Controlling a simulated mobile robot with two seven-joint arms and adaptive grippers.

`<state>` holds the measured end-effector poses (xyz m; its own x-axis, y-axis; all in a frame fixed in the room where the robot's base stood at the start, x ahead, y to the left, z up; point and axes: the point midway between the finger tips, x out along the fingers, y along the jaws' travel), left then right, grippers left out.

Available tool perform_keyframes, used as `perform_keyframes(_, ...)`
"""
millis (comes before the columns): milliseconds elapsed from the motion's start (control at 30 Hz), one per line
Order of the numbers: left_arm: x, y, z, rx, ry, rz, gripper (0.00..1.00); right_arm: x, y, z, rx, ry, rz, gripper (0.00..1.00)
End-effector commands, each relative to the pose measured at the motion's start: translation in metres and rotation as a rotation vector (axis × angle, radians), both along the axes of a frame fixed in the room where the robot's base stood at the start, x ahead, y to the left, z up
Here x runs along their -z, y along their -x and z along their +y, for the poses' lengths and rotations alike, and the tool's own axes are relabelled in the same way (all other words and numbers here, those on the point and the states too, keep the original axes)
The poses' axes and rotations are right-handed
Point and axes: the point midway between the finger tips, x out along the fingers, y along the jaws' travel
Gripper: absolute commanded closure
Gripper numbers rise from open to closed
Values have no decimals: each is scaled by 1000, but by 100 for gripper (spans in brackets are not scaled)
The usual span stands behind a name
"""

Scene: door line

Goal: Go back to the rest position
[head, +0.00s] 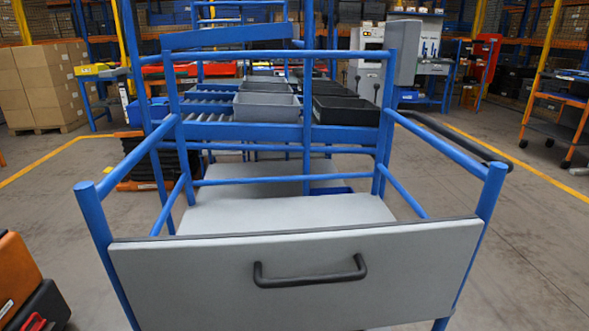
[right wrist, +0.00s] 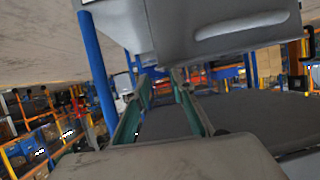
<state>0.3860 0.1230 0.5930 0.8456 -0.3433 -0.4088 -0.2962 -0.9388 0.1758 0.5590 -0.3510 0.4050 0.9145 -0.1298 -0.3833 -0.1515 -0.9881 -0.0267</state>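In the head view a blue tube-frame cart stands right in front of me, with a grey front panel (head: 200,290) and a black handle (head: 310,272) on it. The handle is free; no gripper touches it. Neither gripper shows in the head view. In the right wrist view, which looks turned over, the two greenish fingers of my right gripper (right wrist: 162,75) stand apart. I see nothing clearly held between them. A dark grey surface lies behind them, and I cannot tell what it is. A blue post (right wrist: 97,75) is to the left of the fingers.
Behind the panel are grey shelves (head: 290,212) and a roller rack with grey bins (head: 266,107) and black bins (head: 345,110). An orange and black case (head: 30,290) is at lower left. Cartons (head: 45,85) stand at far left. Floor (head: 530,240) on the right is clear.

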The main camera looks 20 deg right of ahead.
Motion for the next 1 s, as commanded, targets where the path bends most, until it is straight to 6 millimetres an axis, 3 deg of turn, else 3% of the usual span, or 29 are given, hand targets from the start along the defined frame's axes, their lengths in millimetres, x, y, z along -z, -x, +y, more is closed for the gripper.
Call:
perform_keyframes(167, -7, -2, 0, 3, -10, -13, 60, -16, -2, 3, -9, 5, -11, 76)
perform_keyframes(267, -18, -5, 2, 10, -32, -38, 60, -46, -2, 12, -28, 17, -25, 76)
perform_keyframes(333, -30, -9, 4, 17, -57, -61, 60, -76, 0, 20, -50, 33, -36, 76)
perform_keyframes(467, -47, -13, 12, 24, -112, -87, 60, -129, 16, 40, -107, 68, -36, 76)
perform_keyframes(600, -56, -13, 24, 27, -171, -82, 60, -169, 47, 65, -177, 101, -6, 76)
perform_keyframes(733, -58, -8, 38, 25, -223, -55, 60, -195, 86, 90, -253, 126, 44, 76)
perform_keyframes(1000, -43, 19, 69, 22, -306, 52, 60, -218, 175, 135, -409, 152, 172, 76)
